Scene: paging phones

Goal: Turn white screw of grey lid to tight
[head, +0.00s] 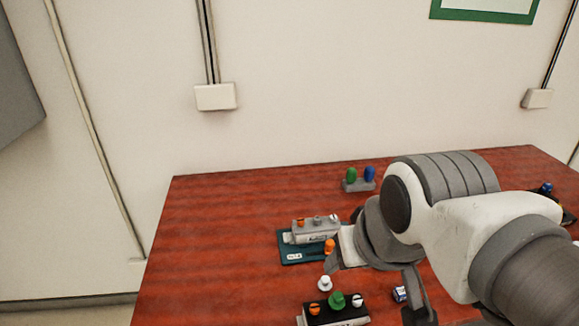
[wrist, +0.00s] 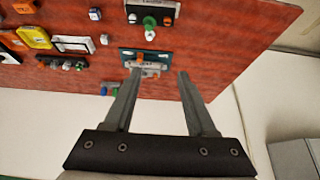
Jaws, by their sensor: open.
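The grey lid (head: 316,236) sits on a teal base (head: 290,257) near the middle of the table in the head view. Three screws stand along its top: an orange one (head: 301,222), a grey one and the white screw (head: 334,218) at the right end. In the wrist view the teal base (wrist: 127,54) and lid lie just beyond my left finger, with the screws too small to tell apart. My gripper (wrist: 160,74) is open and empty, its fingers wide apart, above and near the lid.
A black lid (head: 325,318) with orange, green and white screws stands nearer, beside a loose white knob (head: 324,283). A grey stand with green and blue pieces (head: 358,186) is behind. Several other devices (wrist: 35,37) lie on the table. The table's left part is clear.

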